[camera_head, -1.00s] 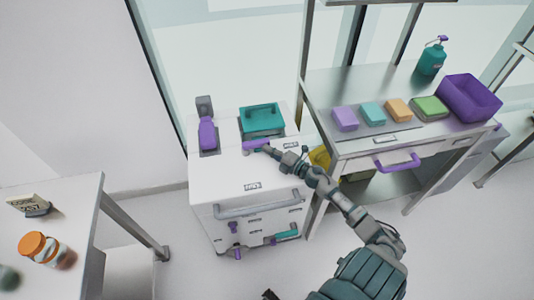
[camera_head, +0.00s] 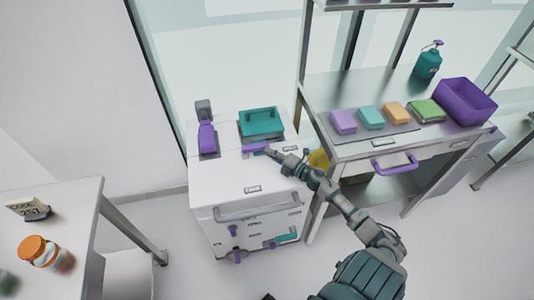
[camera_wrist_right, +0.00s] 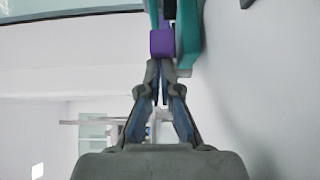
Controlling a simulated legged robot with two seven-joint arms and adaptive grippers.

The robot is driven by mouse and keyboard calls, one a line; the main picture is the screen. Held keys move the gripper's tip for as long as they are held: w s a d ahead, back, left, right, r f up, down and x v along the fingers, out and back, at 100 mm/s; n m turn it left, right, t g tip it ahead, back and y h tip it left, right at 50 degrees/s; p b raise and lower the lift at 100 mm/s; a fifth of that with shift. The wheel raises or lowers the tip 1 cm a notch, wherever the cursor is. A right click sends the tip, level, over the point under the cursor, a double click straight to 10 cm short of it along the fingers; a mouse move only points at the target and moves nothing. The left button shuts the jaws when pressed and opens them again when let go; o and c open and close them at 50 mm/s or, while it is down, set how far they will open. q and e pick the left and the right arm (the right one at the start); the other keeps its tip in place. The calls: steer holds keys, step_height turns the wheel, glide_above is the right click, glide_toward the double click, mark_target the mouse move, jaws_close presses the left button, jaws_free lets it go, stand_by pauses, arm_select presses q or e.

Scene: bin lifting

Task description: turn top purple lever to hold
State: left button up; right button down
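A white cabinet (camera_head: 225,180) stands in the middle of the head view. On its top are an upright purple lever (camera_head: 206,137) at the left and a teal box with a handle (camera_head: 262,122) at the right. A short purple lever (camera_head: 252,148) lies along the box's front edge. My right gripper (camera_head: 270,151) is at this lever's right end. In the right wrist view its fingers (camera_wrist_right: 158,75) converge almost together, with the lever's purple end (camera_wrist_right: 162,43) just beyond the tips; contact is unclear. My left gripper is not identifiable.
The cabinet front has a grey bar handle (camera_head: 258,207) and small purple and teal levers below. A metal bench (camera_head: 350,85) at right holds coloured blocks and a purple bin (camera_head: 466,100). A table with a jar (camera_head: 40,252) stands at left.

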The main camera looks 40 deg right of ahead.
steer(key=s, duration=0.2)
steer(key=s+d, duration=0.1)
steer(key=s, duration=0.2)
steer(key=shift+s+d+f, duration=0.3)
steer(key=shift+s, duration=0.4)
steer(key=shift+s+a, duration=0.1)
steer(key=shift+a, duration=0.1)
steer(key=shift+a+r, duration=0.2)
steer(key=shift+a, duration=0.15)
arm_select(q)
steer(key=shift+d, duration=0.1)
arm_select(e)
steer(key=shift+d, duration=0.1)
